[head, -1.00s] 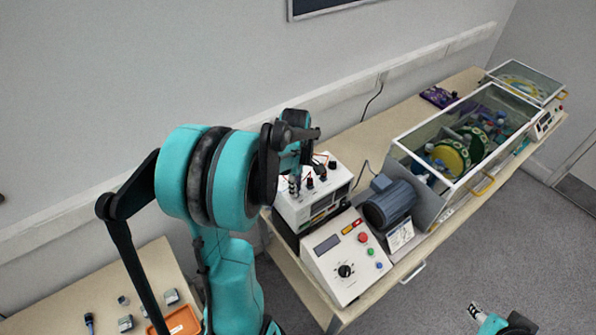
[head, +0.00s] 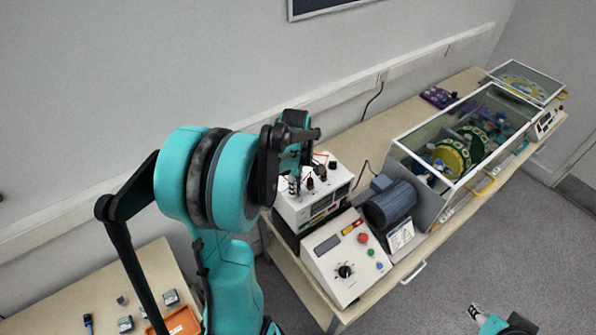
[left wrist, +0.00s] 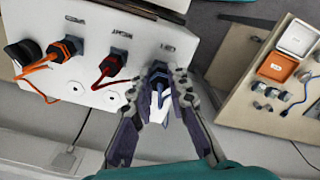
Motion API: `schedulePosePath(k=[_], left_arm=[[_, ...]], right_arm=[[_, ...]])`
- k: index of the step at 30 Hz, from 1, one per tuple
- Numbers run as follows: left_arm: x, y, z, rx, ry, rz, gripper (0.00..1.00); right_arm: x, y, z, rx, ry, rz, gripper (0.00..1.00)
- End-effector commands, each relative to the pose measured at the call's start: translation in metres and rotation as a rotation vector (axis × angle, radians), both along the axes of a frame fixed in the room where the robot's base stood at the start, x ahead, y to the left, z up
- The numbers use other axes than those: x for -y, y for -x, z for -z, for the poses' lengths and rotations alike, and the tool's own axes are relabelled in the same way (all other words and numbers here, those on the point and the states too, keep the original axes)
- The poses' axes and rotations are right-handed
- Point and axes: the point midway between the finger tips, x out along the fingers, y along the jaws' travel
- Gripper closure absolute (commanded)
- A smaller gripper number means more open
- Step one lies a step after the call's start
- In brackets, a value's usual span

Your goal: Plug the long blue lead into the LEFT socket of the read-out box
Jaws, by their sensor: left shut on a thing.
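The white read-out box (head: 340,187) stands on the bench, with a row of sockets on its top. In the left wrist view the box (left wrist: 100,85) has an orange plug (left wrist: 66,48) and a red plug (left wrist: 111,64) in two sockets of the row. My left gripper (left wrist: 160,82), also in the head view (head: 294,180), is shut on the blue plug (left wrist: 158,69) at the third place in that row. The fingers hide part of it, so I cannot tell how far it is seated. My right gripper (head: 477,311) is low at the right, away from the bench, too small to read.
A sloped control box (head: 340,272) stands in front of the read-out box, with a dark motor (head: 388,203) beside it. A glass-sided case (head: 415,160) is further right. An orange tray (head: 182,322) and small parts lie on the left table.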

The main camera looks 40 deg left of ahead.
Motion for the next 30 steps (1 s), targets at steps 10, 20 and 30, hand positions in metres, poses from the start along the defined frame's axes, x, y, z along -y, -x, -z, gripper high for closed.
schedulePosePath(k=[10,20,30], left_arm=[[0.0002,0.0003,0.0033,-0.001,0.0,0.0,1.0],[0.0001,0.0002,0.0032,-0.001,0.0,0.082,1.0],[0.0002,0.0003,0.0028,0.0,0.0,0.351,1.0]], right_arm=[[0.0,0.0,0.0044,0.0,0.0,0.0,0.6],[0.0,0.0,0.0059,0.0,0.0,0.0,0.6],[0.0,0.0,0.0096,0.0,0.0,0.0,0.6]])
